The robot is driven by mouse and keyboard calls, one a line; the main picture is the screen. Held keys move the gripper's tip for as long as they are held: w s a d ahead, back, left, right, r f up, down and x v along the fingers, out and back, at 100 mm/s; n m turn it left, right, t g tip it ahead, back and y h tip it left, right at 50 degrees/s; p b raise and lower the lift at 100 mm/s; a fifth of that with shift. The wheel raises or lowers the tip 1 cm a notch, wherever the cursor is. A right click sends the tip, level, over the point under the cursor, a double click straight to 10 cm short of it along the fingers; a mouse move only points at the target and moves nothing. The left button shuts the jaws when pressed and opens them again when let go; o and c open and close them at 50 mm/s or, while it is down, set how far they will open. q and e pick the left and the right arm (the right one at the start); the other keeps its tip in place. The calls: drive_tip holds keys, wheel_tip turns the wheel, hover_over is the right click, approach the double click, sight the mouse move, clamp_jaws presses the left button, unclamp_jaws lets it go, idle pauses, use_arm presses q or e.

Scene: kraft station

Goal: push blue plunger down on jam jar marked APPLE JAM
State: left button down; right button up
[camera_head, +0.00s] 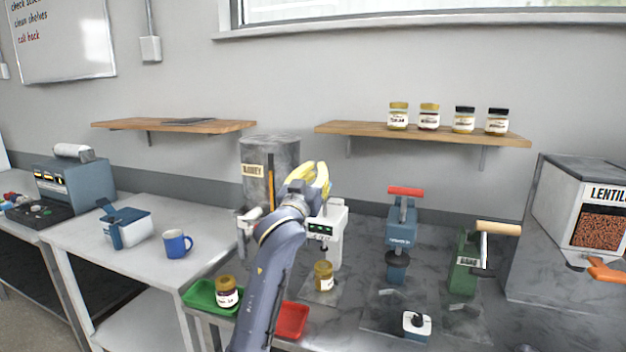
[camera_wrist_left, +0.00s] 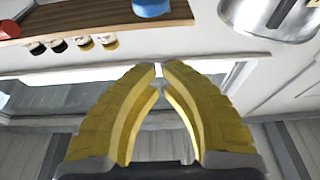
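My left gripper (camera_head: 322,172) is raised over the white press machine (camera_head: 333,240). A round blue piece, apparently the plunger (camera_wrist_left: 152,8), shows at the top edge of the left wrist view, apart from the fingers. In the head view the gripper seems to hide it. My right gripper is not in view.
Another gold-lidded jar (camera_head: 226,292) stands in the green tray (camera_head: 198,296), left of my arm; a red tray (camera_head: 292,320) is right of it. A honey dispenser (camera_head: 268,165) stands behind the gripper. A blue press (camera_head: 401,232) with a red handle and a green press (camera_head: 465,268) stand right.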

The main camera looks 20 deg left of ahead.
use_arm(q)
drive_tip(key=r, duration=0.2)
hover_over(323, 218)
drive_tip(key=shift+a+f, duration=0.1)
drive_tip(key=shift+a, duration=0.1)
wheel_tip(323, 218, down, 2)
drive_tip(key=shift+s+f, duration=0.1)
drive_tip(key=shift+f, duration=0.95)
wheel_tip(323, 218, down, 8)
drive_tip(key=shift+d+f, duration=0.1)
drive_tip(key=shift+f, duration=0.15)
drive_tip(key=shift+r, duration=0.1)
wheel_tip(323, 218, up, 5)
drive_tip(key=shift+s+r, duration=0.15)
drive_tip(key=v, duration=1)
drive_tip(key=shift+r, duration=0.2)
